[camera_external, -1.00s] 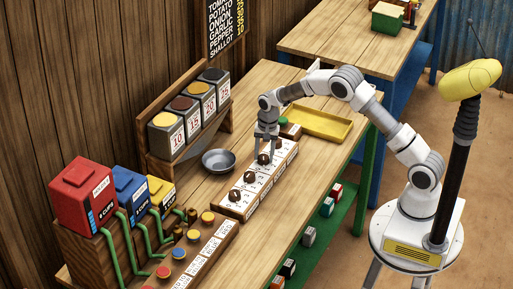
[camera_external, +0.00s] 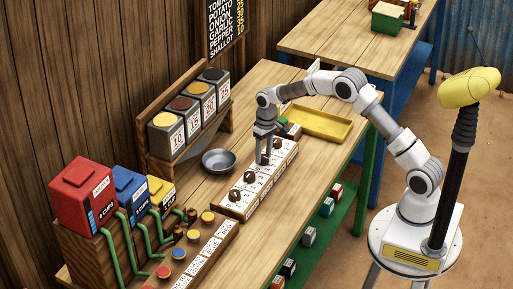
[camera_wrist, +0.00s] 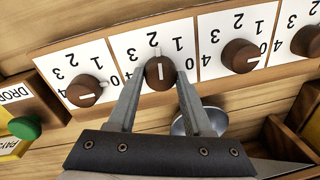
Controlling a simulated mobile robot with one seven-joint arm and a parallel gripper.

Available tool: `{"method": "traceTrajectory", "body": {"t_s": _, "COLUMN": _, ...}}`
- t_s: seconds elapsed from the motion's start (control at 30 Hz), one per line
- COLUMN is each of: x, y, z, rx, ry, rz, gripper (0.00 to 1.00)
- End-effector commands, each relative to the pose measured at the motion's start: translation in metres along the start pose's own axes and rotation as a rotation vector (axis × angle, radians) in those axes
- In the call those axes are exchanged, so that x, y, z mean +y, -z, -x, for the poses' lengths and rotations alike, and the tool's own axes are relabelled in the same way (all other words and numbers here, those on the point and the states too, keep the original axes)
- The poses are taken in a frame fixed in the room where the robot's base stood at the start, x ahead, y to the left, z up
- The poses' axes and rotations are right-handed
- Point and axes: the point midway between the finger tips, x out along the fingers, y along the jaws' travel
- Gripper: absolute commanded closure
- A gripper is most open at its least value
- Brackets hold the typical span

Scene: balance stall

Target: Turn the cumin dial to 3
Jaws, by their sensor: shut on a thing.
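A row of brown round dials stands on a long panel (camera_external: 242,205) with white number cards. My gripper (camera_wrist: 157,82) is shut on the second dial from the left (camera_wrist: 160,72) in the wrist view, one finger on each side of it. This dial's white mark stands nearly upright, toward the 2 on its card. In the outside view my gripper (camera_external: 266,152) reaches down onto the panel near its far end. The dial names are not readable, so I cannot tell which is cumin. Neighbouring dials (camera_wrist: 84,90) and (camera_wrist: 240,56) stand clear of the fingers.
A grey bowl (camera_external: 218,160) sits left of the panel. A green button (camera_wrist: 25,128) is beside the row, and a yellow tray (camera_external: 320,123) lies beyond it. Spice canisters (camera_external: 167,137) stand on a shelf behind. Colored buttons (camera_external: 179,253) are at the near end.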

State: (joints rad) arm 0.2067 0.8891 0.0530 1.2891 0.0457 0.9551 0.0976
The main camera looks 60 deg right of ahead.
Motion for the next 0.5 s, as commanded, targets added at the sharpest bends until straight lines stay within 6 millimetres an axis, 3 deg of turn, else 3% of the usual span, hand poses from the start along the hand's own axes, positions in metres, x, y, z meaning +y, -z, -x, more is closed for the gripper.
{"method": "traceTrajectory", "body": {"t_s": 0.5, "x": -0.001, "y": 0.0018, "z": 0.0009, "rx": -0.036, "ry": 0.001, "rz": 0.486, "gripper": 1.0}}
